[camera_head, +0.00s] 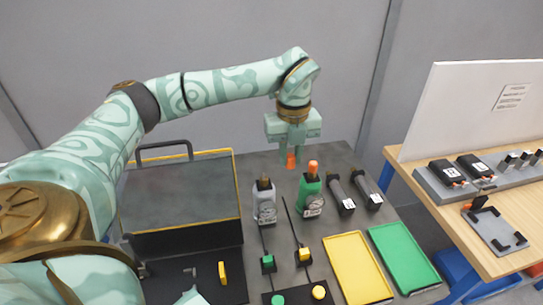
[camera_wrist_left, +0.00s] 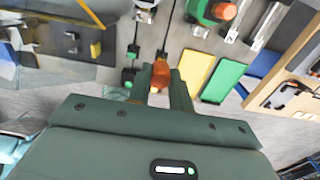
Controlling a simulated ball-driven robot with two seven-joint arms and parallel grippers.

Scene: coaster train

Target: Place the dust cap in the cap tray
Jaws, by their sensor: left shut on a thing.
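My left gripper (camera_head: 291,152) points down above the dark table and is shut on an orange dust cap (camera_head: 291,162). The cap also shows between the two fingers in the left wrist view (camera_wrist_left: 160,76). It is held in the air behind the grey device (camera_head: 265,205) and the green device (camera_head: 310,198). The grey device has a bare dark top; the green one bears another orange cap (camera_head: 313,167). A yellow tray (camera_head: 357,268) and a green tray (camera_head: 403,258) lie flat and empty at the front right. I cannot tell which is the cap tray. My right gripper is not in view.
Two dark cylinders (camera_head: 341,196) lie right of the green device. Cords run from the devices to small green and yellow blocks. A black, yellow-edged case (camera_head: 185,200) stands left. A wooden bench (camera_head: 500,240) with a white panel (camera_head: 480,105) is on the right.

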